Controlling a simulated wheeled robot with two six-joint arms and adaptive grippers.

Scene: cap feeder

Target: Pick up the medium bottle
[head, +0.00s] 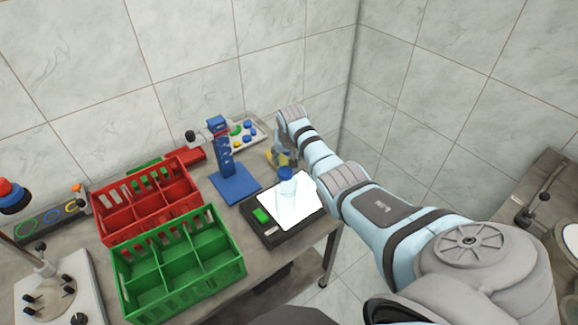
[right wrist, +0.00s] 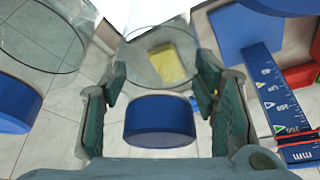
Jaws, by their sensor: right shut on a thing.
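A clear bottle with a blue cap (head: 286,189) stands upright over the lit white plate of the scale in the head view. My right gripper (head: 283,157) is close behind its cap, partly hidden by my own arm. In the right wrist view my right gripper (right wrist: 161,82) has its two fingers on either side of a clear, blue-capped bottle (right wrist: 160,122), which I take to be the medium bottle, and is shut on it. A second blue-capped clear bottle (right wrist: 38,40) shows at the left edge there. My left gripper is not in view.
The black scale (head: 262,222) sits near the table's edge. A blue stand (head: 236,184) with a ruler is close to its left. Red (head: 122,230) and green (head: 150,285) divided crates lie further left. A tiled wall is behind.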

